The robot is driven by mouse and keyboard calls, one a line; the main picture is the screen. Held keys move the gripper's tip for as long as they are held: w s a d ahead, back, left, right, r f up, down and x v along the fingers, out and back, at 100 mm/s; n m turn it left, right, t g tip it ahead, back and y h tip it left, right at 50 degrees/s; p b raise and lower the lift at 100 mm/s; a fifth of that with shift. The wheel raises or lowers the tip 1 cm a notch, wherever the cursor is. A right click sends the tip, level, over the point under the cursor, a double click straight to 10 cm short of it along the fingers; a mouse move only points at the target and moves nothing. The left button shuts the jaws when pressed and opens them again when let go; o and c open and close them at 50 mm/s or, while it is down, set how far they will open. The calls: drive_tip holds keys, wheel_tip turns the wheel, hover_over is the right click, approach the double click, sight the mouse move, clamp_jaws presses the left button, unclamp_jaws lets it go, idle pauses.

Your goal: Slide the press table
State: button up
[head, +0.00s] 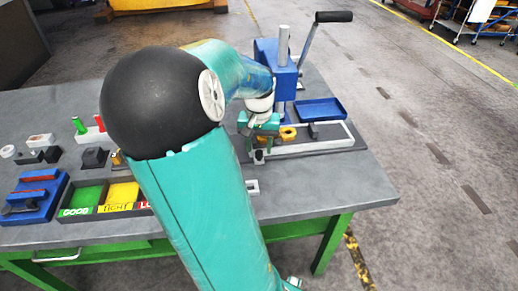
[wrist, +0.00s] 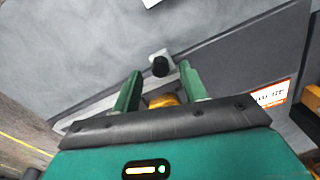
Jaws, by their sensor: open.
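The blue press (head: 281,66) stands at the right end of the grey workbench, with a raised lever. At its foot is a dark base plate with a light grey frame (head: 338,143), which I take to be the table's guide. A yellow ring-like part (head: 288,134) sits there. A small black knob (head: 259,156) on a light block is at the near left end; the knob also shows in the wrist view (wrist: 160,66). My gripper (wrist: 158,82) is open, its green fingers pointing towards the knob. Yellow shows between the fingers. Contact with the knob cannot be told.
A blue tray (head: 320,110) sits right of the press. The lever's black grip (head: 333,16) rises behind. Left on the bench (head: 330,195) are sorting bins (head: 82,197), a blue fixture (head: 33,195) and small blocks. The bench's front right corner is clear.

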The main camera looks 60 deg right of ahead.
drive_tip(key=shift+f, duration=0.9)
clamp_jaws()
drive_tip(key=shift+s+d, duration=0.75)
drive_tip(key=shift+s, duration=0.25)
drive_tip(key=shift+s+d, duration=0.75)
drive_tip(key=shift+s, duration=0.3)
